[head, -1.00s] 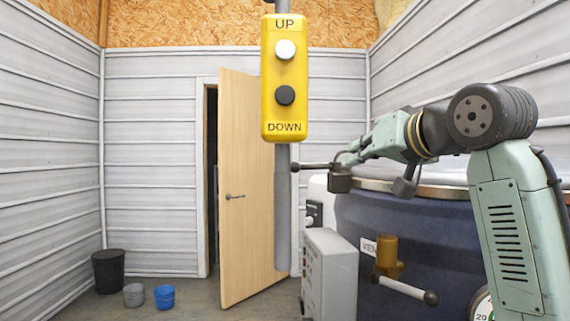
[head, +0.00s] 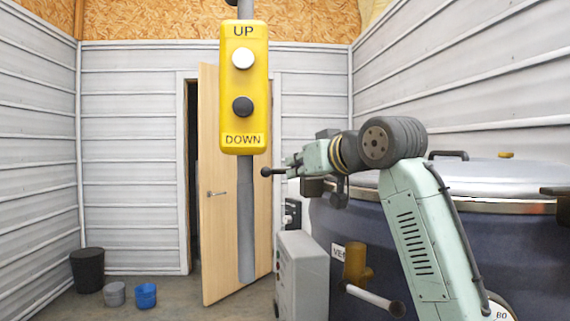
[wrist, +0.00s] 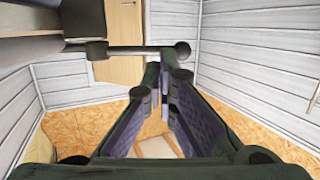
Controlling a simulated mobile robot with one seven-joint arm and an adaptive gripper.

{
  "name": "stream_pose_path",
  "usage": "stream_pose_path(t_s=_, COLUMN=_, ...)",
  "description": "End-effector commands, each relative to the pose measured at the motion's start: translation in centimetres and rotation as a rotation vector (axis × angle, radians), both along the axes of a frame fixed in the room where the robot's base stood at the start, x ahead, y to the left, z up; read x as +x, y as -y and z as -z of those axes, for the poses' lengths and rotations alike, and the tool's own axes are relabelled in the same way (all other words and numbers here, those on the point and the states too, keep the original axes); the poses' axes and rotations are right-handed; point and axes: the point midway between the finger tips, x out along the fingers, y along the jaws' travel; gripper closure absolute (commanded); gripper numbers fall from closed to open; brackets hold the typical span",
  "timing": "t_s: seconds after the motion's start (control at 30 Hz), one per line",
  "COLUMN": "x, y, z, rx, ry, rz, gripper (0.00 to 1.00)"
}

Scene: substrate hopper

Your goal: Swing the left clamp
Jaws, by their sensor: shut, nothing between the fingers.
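The left clamp is a dark block (head: 312,187) at the hopper's rim, with a thin bar ending in a ball knob (head: 266,172) that points left. In the wrist view the clamp bar (wrist: 140,50) runs across the top, from its block to the ball knob (wrist: 183,48). My gripper (head: 293,161) is by the bar in the head view, partly overlapping it. In the wrist view its fingers (wrist: 163,72) are close together and empty, their tips just by the bar near the knob. I cannot tell whether they touch it.
The blue hopper (head: 450,250) with its grey lid (head: 480,178) fills the right. A brass valve (head: 355,262) with a lever and a grey control box (head: 302,272) stand out in front. A yellow UP/DOWN pendant (head: 243,90) hangs centre-left. Buckets (head: 88,268) are far left.

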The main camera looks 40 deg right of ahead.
Motion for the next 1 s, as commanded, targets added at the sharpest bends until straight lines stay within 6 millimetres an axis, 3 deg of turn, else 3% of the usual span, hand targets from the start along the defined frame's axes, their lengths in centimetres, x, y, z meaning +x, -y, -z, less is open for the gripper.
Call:
stream_pose_path(t_s=0.1, x=2.1, y=0.3, z=0.2, rx=0.0, ry=-0.002, rz=0.001, gripper=1.0)
stream_pose_path(t_s=0.3, x=4.1, y=0.5, z=0.7, rx=0.0, ry=0.0, rz=0.0, gripper=1.0)
stream_pose_path(t_s=0.77, x=4.6, y=0.5, z=0.9, rx=-0.001, ry=0.001, rz=0.003, gripper=1.0)
stream_pose_path(t_s=1.0, x=5.8, y=0.0, z=1.3, rx=-0.003, ry=-0.002, rz=0.114, gripper=1.0)
